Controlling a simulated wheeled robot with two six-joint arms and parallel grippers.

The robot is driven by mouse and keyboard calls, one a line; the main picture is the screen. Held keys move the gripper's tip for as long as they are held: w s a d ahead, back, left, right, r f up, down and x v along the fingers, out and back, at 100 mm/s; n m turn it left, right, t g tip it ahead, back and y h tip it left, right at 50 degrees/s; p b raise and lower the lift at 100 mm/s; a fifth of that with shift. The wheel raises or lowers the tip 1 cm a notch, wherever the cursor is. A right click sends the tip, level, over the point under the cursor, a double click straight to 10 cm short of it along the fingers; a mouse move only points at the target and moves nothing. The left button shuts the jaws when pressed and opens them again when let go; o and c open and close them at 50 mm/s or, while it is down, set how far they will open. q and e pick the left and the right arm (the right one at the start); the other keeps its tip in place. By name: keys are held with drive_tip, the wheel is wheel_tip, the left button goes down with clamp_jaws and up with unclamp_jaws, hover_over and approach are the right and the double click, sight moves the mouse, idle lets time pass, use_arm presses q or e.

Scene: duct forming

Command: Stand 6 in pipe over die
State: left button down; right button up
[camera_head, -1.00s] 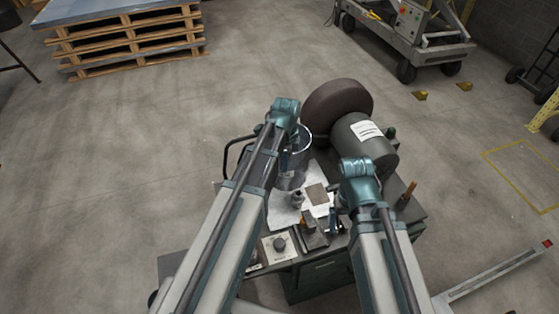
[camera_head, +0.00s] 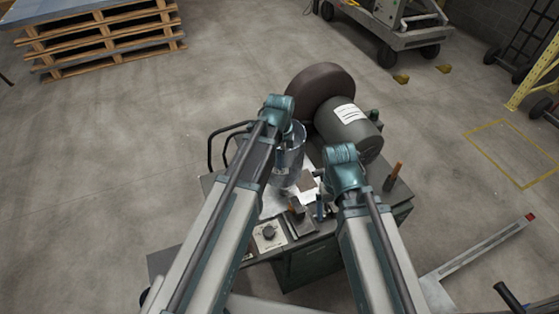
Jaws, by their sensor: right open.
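The 6 in pipe (camera_head: 289,166) is a shiny grey metal cylinder standing about upright over the white sheet on the bench. My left gripper (camera_head: 281,152) is at the pipe's near left wall and appears shut on it; my arm hides much of its fingers. The pipe's lower end covers the spot of the small grey die, so the die is hidden. I cannot tell whether the pipe rests on the bench. My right gripper (camera_head: 321,207) is open and empty, low over the bench to the right of the pipe, partly hidden by its own wrist.
A big dark wheel (camera_head: 318,84) and a grey drum with a white label (camera_head: 341,122) stand behind the pipe.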

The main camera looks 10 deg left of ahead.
sight(280, 181)
use_arm(q)
drive_tip(key=shift+f+b, duration=4.35)
drive_tip(key=shift+f, duration=0.55)
drive_tip(key=c, duration=1)
unclamp_jaws()
drive_tip(key=shift+r, duration=0.15)
wheel_tip(280, 181, up, 14)
drive_tip(key=p, duration=1.3)
drive_tip(key=shift+f, duration=0.25)
